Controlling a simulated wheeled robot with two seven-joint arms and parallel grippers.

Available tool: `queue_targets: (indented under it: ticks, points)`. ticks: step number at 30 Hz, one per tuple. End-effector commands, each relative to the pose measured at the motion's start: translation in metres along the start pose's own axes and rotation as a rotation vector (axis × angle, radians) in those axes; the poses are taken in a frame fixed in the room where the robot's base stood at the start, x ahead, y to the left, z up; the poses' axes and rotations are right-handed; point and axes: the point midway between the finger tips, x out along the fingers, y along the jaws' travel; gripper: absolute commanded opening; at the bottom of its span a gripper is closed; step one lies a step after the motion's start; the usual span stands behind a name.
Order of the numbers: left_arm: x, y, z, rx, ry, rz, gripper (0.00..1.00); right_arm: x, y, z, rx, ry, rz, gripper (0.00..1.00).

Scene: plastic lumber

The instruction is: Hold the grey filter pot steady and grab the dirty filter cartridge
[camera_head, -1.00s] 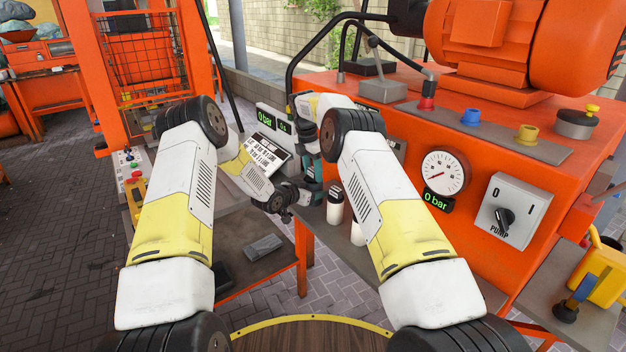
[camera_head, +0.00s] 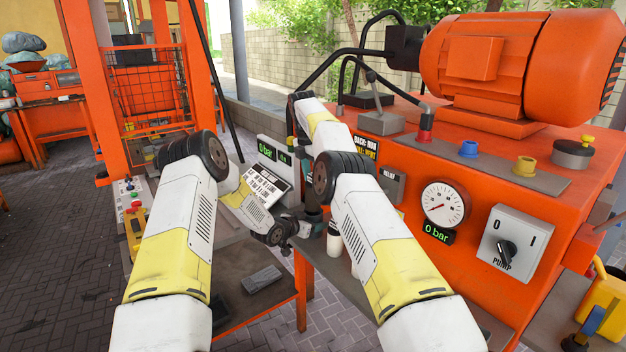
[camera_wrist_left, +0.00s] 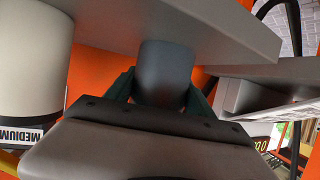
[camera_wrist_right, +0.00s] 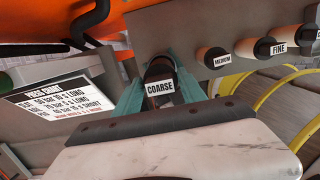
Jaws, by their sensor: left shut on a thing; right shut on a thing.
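The grey filter pot shows in the left wrist view (camera_wrist_left: 165,72) as a dark grey cylinder against a grey shelf. My left gripper (camera_wrist_left: 160,88) is shut on it, with a finger on each side. In the head view my left gripper (camera_head: 303,227) reaches the pot (camera_head: 313,214) from the left. In the right wrist view my right gripper (camera_wrist_right: 158,82) is shut on a dark cartridge with a white COARSE label (camera_wrist_right: 160,88). I take this for the dirty filter cartridge. I cannot tell how far it sits in the pot. My right forearm hides much of this spot in the head view.
A press chart board (camera_head: 268,180) stands behind. The orange pump bench (camera_head: 470,270) with its gauge (camera_head: 443,204) is to the right.

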Motion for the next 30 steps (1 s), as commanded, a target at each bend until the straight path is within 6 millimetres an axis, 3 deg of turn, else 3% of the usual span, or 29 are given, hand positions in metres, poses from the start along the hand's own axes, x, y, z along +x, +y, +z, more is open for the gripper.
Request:
queue_targets:
  ticks: [1,2,5,17,30]
  points:
    - [0.000,0.000,0.000,0.000,0.000,0.000,0.10,0.000,0.000,0.000,0.000,0.000,0.000,0.00]
    - [0.000,0.000,0.000,0.000,0.000,0.000,0.68,0.000,0.000,0.000,0.000,0.000,0.001,0.00]
    - [0.000,0.000,0.000,0.000,0.000,0.000,0.88,0.000,0.000,0.000,0.000,0.000,0.000,0.00]
    - [-0.006,-0.001,-0.001,0.000,0.000,-0.001,0.88,0.000,0.000,0.000,0.000,0.000,0.000,0.00]
    - [-0.091,-0.001,0.000,0.000,0.000,-0.001,0.88,0.000,0.000,0.000,0.000,0.000,0.000,0.00]
